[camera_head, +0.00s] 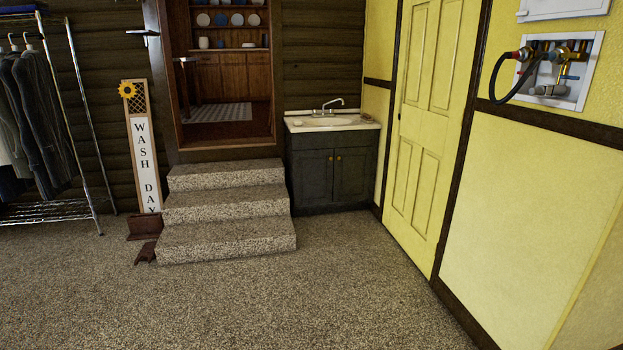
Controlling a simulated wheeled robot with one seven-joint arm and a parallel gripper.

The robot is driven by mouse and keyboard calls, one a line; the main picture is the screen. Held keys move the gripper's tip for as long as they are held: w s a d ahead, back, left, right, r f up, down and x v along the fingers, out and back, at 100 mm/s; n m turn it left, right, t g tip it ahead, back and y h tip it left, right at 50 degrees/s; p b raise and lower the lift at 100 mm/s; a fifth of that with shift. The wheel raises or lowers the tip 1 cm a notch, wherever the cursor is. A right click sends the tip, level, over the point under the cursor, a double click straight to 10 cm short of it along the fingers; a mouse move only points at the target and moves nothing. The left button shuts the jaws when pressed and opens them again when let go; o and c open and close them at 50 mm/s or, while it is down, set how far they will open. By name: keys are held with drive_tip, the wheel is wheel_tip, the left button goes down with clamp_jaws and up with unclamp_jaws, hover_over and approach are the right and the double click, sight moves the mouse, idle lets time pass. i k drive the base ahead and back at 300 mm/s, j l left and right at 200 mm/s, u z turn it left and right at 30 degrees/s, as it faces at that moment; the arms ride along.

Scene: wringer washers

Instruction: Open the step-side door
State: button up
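A dark sink cabinet (308,149) stands at the back, just right of the steps (226,209). It has two shut panel doors. The left cabinet door (317,178) is the one beside the steps. The right cabinet door (353,175) is beside the yellow wall. Two small brass-coloured knobs sit close together near the top where the cabinet doors meet. A tall yellow panel door (430,120) in the right wall is also shut. My gripper is not in view.
Speckled carpet (310,290) lies clear in front of the steps and cabinet. A white sink (328,121) tops the cabinet. The steps rise to an open doorway (218,100). A "Wash Day" sign (145,160) and clothes rack (62,213) stand left. A valve box (552,70) is on the right wall.

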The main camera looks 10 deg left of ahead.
sight(313, 169)
drive_tip(key=i, duration=2.9)
drive_tip(key=i+l, duration=0.1)
drive_tip(key=i, duration=2.8)
drive_tip(key=j+u, duration=0.05)
drive_tip(key=j, duration=0.1)
